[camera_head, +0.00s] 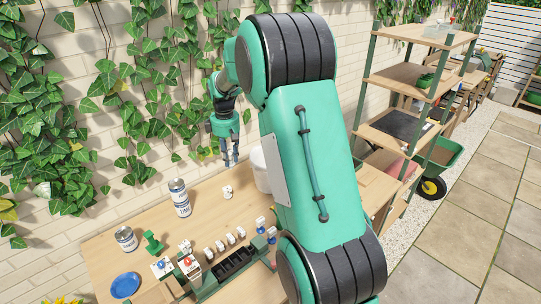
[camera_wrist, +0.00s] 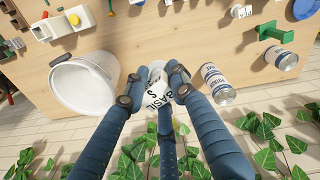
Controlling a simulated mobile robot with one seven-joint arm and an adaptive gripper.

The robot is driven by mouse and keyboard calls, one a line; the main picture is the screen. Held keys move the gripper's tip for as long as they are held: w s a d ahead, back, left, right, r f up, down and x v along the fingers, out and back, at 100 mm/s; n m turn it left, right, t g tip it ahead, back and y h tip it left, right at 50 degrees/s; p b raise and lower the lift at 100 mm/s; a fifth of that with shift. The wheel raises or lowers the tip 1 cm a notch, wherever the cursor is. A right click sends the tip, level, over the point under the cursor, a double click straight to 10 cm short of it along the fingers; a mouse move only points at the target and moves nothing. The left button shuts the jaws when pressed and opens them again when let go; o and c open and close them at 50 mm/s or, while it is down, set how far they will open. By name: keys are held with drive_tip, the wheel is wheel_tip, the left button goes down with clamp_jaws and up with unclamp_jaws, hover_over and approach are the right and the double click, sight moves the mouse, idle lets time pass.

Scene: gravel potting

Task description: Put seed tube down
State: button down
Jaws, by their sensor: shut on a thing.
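The seed tube (camera_wrist: 154,92) is white with black BASIL lettering and shows between my fingertips in the wrist view. My gripper (camera_head: 229,164) is shut on it and points down at the back of the wooden table; its blue fingers also show in the wrist view (camera_wrist: 155,88). The fingers hide parts of the tube. In the head view a small white piece with dark marks (camera_head: 228,192) shows just below my fingertips, at the tabletop. I cannot tell from there how much of the tube touches the table.
A white bucket (camera_wrist: 82,85) stands close on one side of my gripper. Stacked cans (camera_head: 179,197) stand on the other. A green rack (camera_head: 235,262) with small white items near it, another can (camera_head: 126,239) and a blue plate (camera_head: 125,285) are nearer the front.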

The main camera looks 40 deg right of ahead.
drive_tip(key=w+d+f+n+p, duration=0.1)
drive_tip(key=w+d+f, duration=0.3)
drive_tip(key=d, duration=0.6)
drive_tip(key=w+d+f+n+p, duration=0.1)
drive_tip(key=w+d+f, duration=0.3)
drive_tip(key=d, duration=0.5)
drive_tip(key=w+d+f+n+p, duration=0.1)
drive_tip(key=w+d+f, duration=0.25)
drive_tip(key=d, duration=0.65)
wheel_tip(320, 180, down, 10)
drive_tip(key=shift+w+a+f, duration=0.25)
drive_tip(key=shift+w+a, duration=0.1)
drive_tip(key=shift+a, duration=0.05)
drive_tip(key=shift+f, duration=0.1)
drive_tip(key=shift+f, duration=3.05)
drive_tip(key=shift+f, duration=1.9)
drive_tip(key=shift+f, duration=0.1)
